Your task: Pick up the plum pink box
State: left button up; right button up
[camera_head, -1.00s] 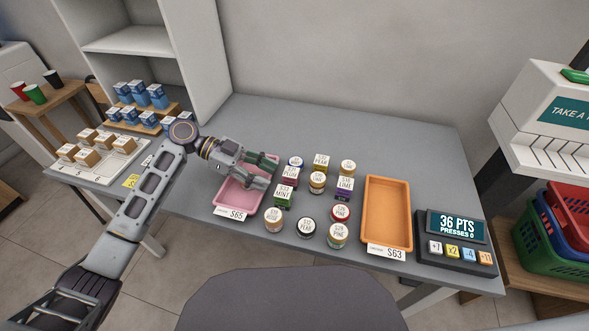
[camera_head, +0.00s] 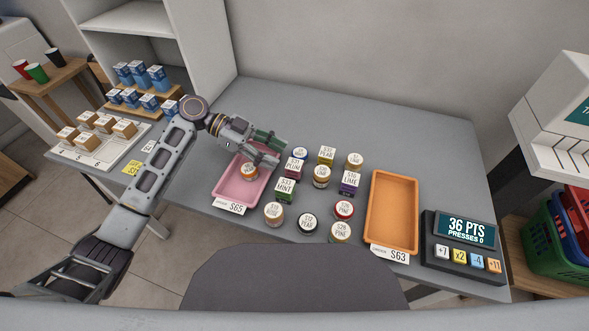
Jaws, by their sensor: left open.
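The plum pink box (camera_head: 294,168) is a small box with a white top labelled PLUM, standing on the grey counter just right of the pink tray (camera_head: 233,195). My left gripper (camera_head: 281,153) is open and empty, above the tray's far right end. Its fingertips point right toward the plum box, close to its far left side; whether they touch it I cannot tell. The box's pink side shows below its label. My right gripper is not in view.
A jar (camera_head: 249,174) lies in the pink tray. The green mint box (camera_head: 285,190), yellow pear box (camera_head: 326,155), purple lime box (camera_head: 349,182) and several round jars crowd around the plum box. An orange tray (camera_head: 391,215) and points display (camera_head: 465,235) stand right. The counter behind is clear.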

aim_at(291, 163)
pick_arm(q)
jog(key=shift+x, duration=1.1)
jog(key=shift+s+d+f, duration=0.2)
jog(key=shift+s+d, duration=0.05)
jog(key=shift+d, duration=0.25)
jog(key=shift+s+x, duration=0.15)
jog(key=shift+x, duration=0.85)
jog(key=shift+s+x, duration=0.2)
jog(key=shift+x, duration=0.8)
jog(key=shift+w+d+f, duration=0.2)
jog(key=shift+w, duration=0.05)
jog(key=shift+a+r, duration=0.15)
jog(key=shift+a, duration=0.05)
jog(key=c, duration=0.8)
